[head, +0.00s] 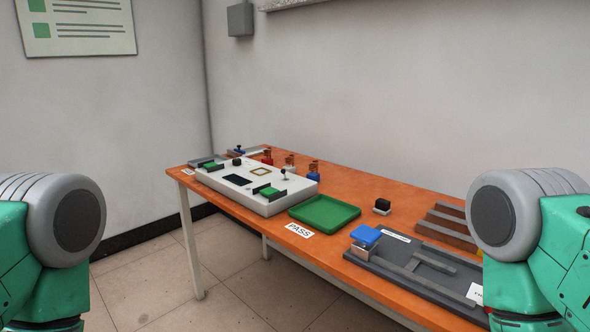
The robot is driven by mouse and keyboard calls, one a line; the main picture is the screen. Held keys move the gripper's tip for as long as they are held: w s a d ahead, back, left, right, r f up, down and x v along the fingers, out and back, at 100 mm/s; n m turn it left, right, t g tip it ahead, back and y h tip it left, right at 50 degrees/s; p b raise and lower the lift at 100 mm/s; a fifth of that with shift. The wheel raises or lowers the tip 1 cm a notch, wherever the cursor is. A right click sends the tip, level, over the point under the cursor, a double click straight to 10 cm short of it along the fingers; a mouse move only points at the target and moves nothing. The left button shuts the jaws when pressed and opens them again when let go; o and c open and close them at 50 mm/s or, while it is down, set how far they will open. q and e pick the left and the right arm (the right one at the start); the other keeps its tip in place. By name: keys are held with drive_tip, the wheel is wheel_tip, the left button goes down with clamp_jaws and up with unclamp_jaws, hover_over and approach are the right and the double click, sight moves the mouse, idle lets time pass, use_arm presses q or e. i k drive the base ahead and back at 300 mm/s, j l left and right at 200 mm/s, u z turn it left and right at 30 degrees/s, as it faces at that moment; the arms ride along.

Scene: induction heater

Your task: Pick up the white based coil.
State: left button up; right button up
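The white based coil (290,163) stands upright on the orange table, behind the white heater box (262,206). It has a copper-brown top and a small white base. A similar coil with a red base (267,155) stands to its left, and one with a blue base (313,171) to its right. All three are small and far off, with some space between them. My left and right arms show only as grey and green joints at the lower left and right edges. Neither gripper shows, and nothing visible touches the coils.
A green tray (325,212) lies right of the heater box, by a PASS label (299,230). A black-topped block (382,206), a grey fixture (408,262) with a blue-topped block (365,237), and brown bars (446,226) occupy the table's right. A wall stands behind the table.

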sight(290, 168)
drive_tip(key=i+j+z, duration=0.1)
drive_tip(key=z, duration=0.3)
drive_tip(key=j+z, duration=0.2)
drive_tip(key=z, duration=0.25)
drive_tip(key=j+z, duration=0.2)
drive_tip(key=z, duration=0.2)
drive_tip(key=j+z, duration=0.25)
drive_tip(key=z, duration=0.2)
drive_tip(key=j+z, duration=0.2)
drive_tip(key=z, duration=0.2)
drive_tip(key=k+j+z, duration=0.25)
drive_tip(key=j, duration=0.4)
drive_tip(key=k+j+z, duration=0.25)
drive_tip(key=j, duration=0.35)
drive_tip(key=k+j+z, duration=0.25)
drive_tip(key=j, duration=0.3)
drive_tip(key=k+j+z, duration=0.3)
drive_tip(key=k+j, duration=0.15)
